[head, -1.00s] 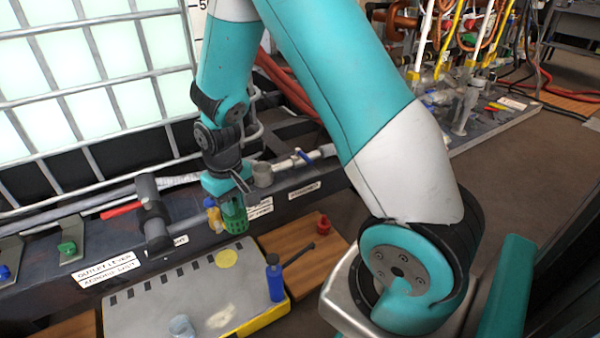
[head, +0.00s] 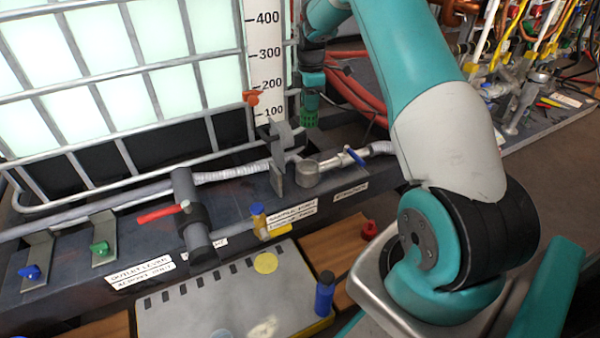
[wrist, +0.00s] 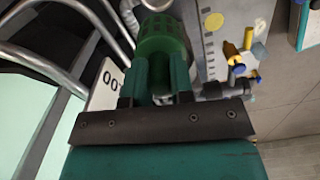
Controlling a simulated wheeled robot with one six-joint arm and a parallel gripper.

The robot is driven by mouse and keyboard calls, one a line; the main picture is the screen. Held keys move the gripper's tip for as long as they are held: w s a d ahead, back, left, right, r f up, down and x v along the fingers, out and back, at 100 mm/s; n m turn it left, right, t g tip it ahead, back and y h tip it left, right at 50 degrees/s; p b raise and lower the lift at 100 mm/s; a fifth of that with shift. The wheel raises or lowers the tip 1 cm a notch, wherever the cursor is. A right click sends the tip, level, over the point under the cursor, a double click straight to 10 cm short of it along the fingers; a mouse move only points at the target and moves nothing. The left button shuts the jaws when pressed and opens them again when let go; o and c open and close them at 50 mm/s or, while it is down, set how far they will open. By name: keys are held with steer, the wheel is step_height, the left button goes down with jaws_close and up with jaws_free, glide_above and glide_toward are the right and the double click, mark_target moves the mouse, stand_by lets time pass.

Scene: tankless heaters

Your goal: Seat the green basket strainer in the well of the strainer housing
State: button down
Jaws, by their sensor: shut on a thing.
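The green basket strainer (head: 309,110) hangs below my gripper (head: 311,86) in the head view, in front of the cage's corner and right of the white scale. In the wrist view the green basket (wrist: 163,45) sits between the two fingers of my gripper (wrist: 160,78), which is shut on it. The strainer housing appears to be the grey round body (head: 307,172) on the pipe, near the STRAINER label. In the head picture the basket is above it, apart from it. The inside of its well cannot be made out.
A grey upright bracket (head: 281,160) stands just left of the housing. A blue-handled valve (head: 355,156) is to its right and a red lever (head: 158,214) farther left. A grey tray (head: 200,305) with a blue bottle (head: 325,293) lies in front.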

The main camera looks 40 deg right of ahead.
mark_target(308, 122)
steer(key=shift+w+d+f, duration=0.1)
steer(key=shift+w+d, duration=0.1)
steer(key=shift+w, duration=0.05)
step_height(308, 122, down, 20)
steer(key=b, duration=0.8)
steer(key=shift+r, duration=0.2)
steer(key=shift+w+b, duration=0.1)
steer(key=shift+b, duration=0.2)
steer(key=shift+f, duration=0.65)
steer(key=c, duration=1)
jaws_free()
step_height(308, 122, up, 13)
steer(key=p, duration=0.6)
steer(key=shift+r, duration=0.15)
